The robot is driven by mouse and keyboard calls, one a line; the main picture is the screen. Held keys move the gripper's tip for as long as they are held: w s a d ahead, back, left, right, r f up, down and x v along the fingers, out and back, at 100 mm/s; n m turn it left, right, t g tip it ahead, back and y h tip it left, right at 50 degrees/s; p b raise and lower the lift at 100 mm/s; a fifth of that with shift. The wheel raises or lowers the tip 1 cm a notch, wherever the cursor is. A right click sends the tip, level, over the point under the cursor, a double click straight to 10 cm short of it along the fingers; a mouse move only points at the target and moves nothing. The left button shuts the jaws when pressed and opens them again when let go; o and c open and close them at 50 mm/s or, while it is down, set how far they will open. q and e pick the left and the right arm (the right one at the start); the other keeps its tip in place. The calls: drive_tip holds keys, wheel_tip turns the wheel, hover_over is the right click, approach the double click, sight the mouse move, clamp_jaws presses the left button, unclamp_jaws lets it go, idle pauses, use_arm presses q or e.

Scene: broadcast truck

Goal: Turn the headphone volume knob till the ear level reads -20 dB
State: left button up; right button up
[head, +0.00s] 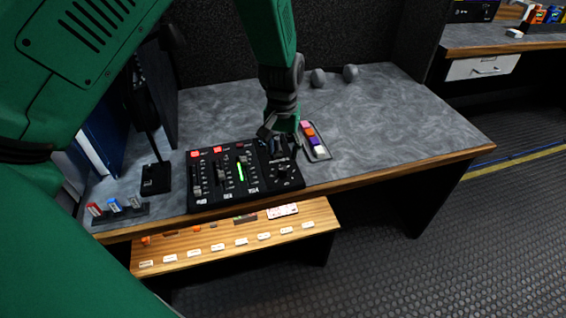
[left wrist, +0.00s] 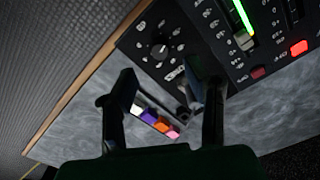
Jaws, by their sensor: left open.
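The black mixer panel (head: 215,178) lies on the grey desk. At its right end a small round black knob with marks around it shows in the left wrist view (left wrist: 159,48); it also shows in the head view (head: 282,170). I cannot read the knob's labels or any dB figure. A lit green level bar (head: 240,171) stands left of the knob in the head view. My left gripper (head: 278,140) is above the panel's right end. In the left wrist view its two fingers (left wrist: 165,80) are apart and empty, with the knob beyond the tips. My right gripper is not in view.
A grey tray (head: 321,153) with coloured blocks lies right of the panel, close to my gripper. A dark stand (head: 156,178) and a rack of small coloured items (head: 120,213) are at the left. The desk's right side (head: 400,120) is clear. A wooden shelf (head: 180,262) sits below the front edge.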

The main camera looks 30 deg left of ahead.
sight(283, 169)
use_arm(q)
wheel_tip(283, 169, up, 5)
drive_tip(key=shift+d+r, duration=0.1)
drive_tip(key=shift+d, duration=0.05)
drive_tip(key=shift+s, duration=0.1)
idle(0.5)
